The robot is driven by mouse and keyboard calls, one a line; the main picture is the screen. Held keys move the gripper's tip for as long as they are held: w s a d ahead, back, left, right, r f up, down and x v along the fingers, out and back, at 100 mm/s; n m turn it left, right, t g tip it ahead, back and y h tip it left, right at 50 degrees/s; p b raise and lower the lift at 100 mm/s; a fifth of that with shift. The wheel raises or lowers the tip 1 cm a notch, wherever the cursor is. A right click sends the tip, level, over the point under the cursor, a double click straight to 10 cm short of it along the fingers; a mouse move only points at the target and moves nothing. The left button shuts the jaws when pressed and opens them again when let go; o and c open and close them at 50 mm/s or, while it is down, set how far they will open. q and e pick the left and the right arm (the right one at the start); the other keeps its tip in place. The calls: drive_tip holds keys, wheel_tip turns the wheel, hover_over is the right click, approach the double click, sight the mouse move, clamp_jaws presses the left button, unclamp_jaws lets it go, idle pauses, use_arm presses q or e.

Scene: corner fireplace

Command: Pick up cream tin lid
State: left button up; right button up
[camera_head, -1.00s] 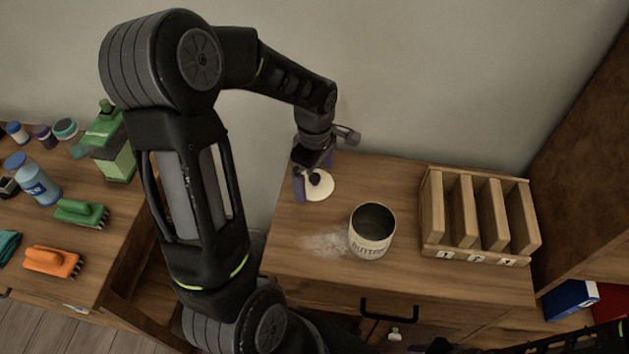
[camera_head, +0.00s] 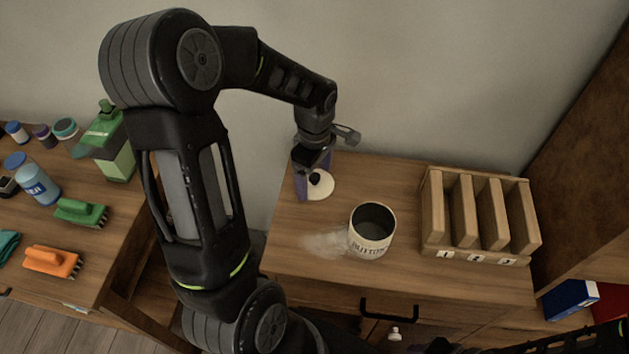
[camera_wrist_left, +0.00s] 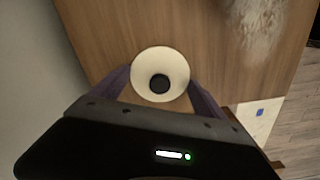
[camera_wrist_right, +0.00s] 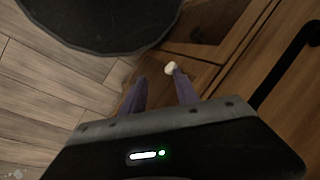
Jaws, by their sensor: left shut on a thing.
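The cream tin lid (camera_head: 323,188) is a round cream disc with a black knob, at the left back of the wooden cabinet top. In the left wrist view the lid (camera_wrist_left: 150,62) sits between the two purple fingers. My left gripper (camera_head: 314,176) is shut on the lid, with a finger at each side of it. I cannot tell whether the lid touches the wood. The open cream tin (camera_head: 370,242), lettered on its front, stands to the right and nearer. My right gripper (camera_wrist_right: 160,88) is open and empty in the right wrist view, low in front of the cabinet.
A wooden rack (camera_head: 480,215) with numbered slots stands right of the tin. A pale dusty patch (camera_head: 325,243) lies left of the tin. The left table holds a green bottle (camera_head: 112,150) and brushes. A black handle (camera_head: 388,308) juts from the drawer front.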

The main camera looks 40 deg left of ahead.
sight(315, 176)
use_arm(q)
drive_tip(key=shift+c, duration=0.5)
drive_tip(key=shift+r, duration=0.1)
wheel_tip(315, 176, up, 10)
idle(0.7)
